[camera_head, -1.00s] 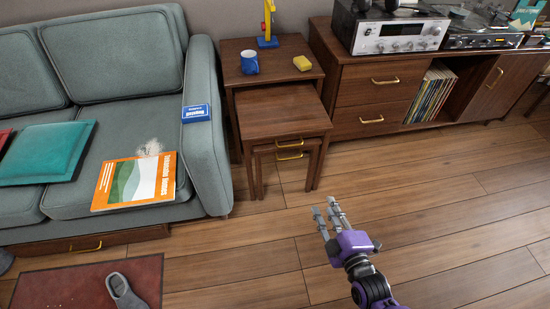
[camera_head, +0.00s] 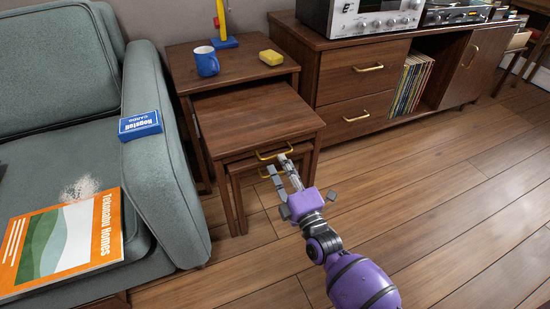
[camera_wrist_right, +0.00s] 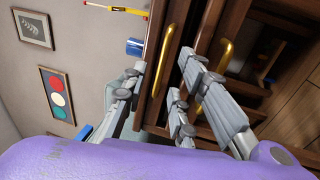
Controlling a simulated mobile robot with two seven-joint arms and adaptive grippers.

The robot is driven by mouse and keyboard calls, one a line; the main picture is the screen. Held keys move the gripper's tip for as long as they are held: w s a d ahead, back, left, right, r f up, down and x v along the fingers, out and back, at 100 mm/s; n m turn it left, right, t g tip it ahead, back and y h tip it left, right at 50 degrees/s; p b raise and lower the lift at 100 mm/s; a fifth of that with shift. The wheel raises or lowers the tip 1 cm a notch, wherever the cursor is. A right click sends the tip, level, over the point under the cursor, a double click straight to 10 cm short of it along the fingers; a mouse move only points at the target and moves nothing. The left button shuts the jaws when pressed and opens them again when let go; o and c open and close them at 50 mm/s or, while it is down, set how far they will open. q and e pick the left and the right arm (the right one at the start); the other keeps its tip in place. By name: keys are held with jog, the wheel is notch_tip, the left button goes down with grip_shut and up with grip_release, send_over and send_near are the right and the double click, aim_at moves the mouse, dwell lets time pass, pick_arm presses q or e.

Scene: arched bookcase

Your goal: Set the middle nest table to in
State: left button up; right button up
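The wooden middle nest table (camera_head: 258,116) stands pulled forward from under the large nest table (camera_head: 235,68). A brass handle (camera_head: 274,153) is on its front edge; it also shows in the wrist view (camera_wrist_right: 158,70). The small nest table (camera_head: 240,166) sits beneath it, with its own brass handle (camera_wrist_right: 222,62). My right gripper (camera_head: 283,173) is at the front of these tables, fingers toward the handles. In the wrist view its fingers (camera_wrist_right: 165,88) are apart, with the middle table's handle showing between them. I cannot tell whether they touch it. My left gripper is out of view.
A blue mug (camera_head: 206,61) and a yellow block (camera_head: 271,57) are on the large table. The grey sofa (camera_head: 160,150) stands close on the left. A wooden cabinet (camera_head: 335,85) stands at the right. The floor (camera_head: 430,200) in front is clear.

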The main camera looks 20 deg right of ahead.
aim_at(256, 158)
jog(key=shift+w+a+r+b, duration=0.1)
jog(key=shift+w+b, duration=0.15)
jog(key=shift+w, duration=0.45)
jog(key=shift+w+d+r+b, duration=0.1)
jog(key=shift+w+b, duration=0.1)
jog(key=shift+w, duration=0.5)
jog(key=shift+w+a+r+b, duration=0.1)
jog(key=shift+w+b, duration=0.15)
jog(key=shift+w, duration=0.45)
grip_shut()
